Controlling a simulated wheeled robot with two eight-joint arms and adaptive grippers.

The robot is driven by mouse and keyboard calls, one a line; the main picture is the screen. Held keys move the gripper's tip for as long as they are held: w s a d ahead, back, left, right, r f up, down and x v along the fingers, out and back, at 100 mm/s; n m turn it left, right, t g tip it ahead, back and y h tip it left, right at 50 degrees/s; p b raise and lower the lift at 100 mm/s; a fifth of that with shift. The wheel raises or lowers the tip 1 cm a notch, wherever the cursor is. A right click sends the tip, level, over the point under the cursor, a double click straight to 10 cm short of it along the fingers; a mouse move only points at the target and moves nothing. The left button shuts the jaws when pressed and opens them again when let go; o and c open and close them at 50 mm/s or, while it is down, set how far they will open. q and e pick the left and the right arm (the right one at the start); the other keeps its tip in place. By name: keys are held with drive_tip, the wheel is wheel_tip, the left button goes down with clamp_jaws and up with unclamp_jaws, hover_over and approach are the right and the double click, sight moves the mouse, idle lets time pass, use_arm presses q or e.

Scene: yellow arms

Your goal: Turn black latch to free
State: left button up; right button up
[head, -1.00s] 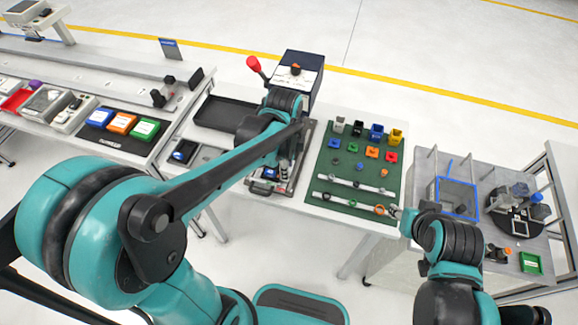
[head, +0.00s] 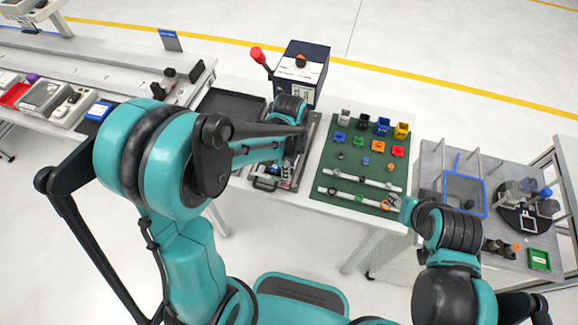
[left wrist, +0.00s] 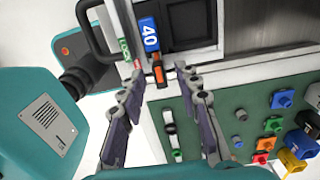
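The grey fixture with a black curved handle (head: 265,184) lies at the front of the white table. In the left wrist view it has a blue block marked 40 (left wrist: 149,34), a green label (left wrist: 125,49) and a red label (left wrist: 137,64). A small orange and black piece (left wrist: 158,70) sits just below the block; I cannot tell for sure that it is the black latch. My left gripper (left wrist: 162,82) is open, its fingertips either side of this piece with nothing visibly gripped. My right gripper (head: 392,202) is near the green mat's front right corner; its fingers are too small to read.
The green mat (head: 330,150) with several coloured parts and two white rails lies right of the fixture. A dark blue box (head: 312,58) and a red-knobbed lever (head: 257,56) stand behind. A black tray (head: 232,104) lies to the left.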

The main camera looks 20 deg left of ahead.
use_arm(q)
clamp_jaws()
drive_tip(key=shift+n, duration=0.3)
drive_tip(key=n, duration=0.3)
drive_tip(key=shift+n+b, duration=0.3)
drive_tip(key=shift+n, duration=0.1)
drive_tip(key=n, duration=0.4)
drive_tip(key=shift+n, duration=0.3)
drive_tip(key=n, duration=0.4)
drive_tip(key=shift+b, duration=0.35)
drive_tip(key=shift+n, duration=2.5)
